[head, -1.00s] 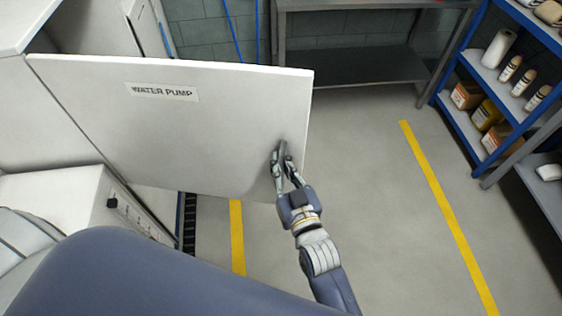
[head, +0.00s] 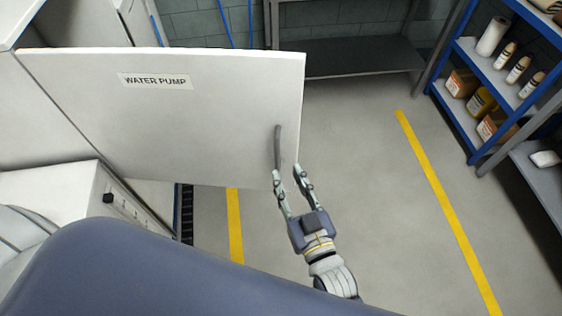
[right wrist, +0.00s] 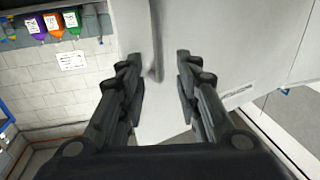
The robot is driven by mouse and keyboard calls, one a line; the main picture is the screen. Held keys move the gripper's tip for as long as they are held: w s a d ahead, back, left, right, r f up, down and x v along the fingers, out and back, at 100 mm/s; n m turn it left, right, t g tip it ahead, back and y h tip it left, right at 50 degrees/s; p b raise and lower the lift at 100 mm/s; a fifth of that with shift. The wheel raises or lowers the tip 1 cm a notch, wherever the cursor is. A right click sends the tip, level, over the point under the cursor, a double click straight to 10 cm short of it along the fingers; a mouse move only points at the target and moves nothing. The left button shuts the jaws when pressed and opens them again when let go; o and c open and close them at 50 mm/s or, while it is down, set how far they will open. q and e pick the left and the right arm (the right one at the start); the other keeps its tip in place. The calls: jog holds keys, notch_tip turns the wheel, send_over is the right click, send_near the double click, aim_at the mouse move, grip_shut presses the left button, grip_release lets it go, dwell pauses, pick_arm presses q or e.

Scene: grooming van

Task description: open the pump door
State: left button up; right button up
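The white pump door (head: 215,120), labelled "WATER PUMP" (head: 155,81), stands swung open, out from the cabinet on the left of the head view. Its grey vertical bar handle (head: 278,148) is near the door's free edge. My right gripper (head: 288,176) is open just below and in front of the handle, with nothing between its fingers. In the right wrist view the handle (right wrist: 157,40) shows beyond the open fingertips (right wrist: 158,62), apart from them. My left gripper is not in view.
A metal table (head: 345,60) stands at the back. Blue shelves (head: 490,65) with bottles and boxes stand at the right. The floor (head: 360,180) between door and shelves is clear, with yellow lines (head: 445,205). A white unit (head: 90,200) is at the lower left.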

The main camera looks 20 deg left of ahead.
jog(key=shift+v, duration=2.1)
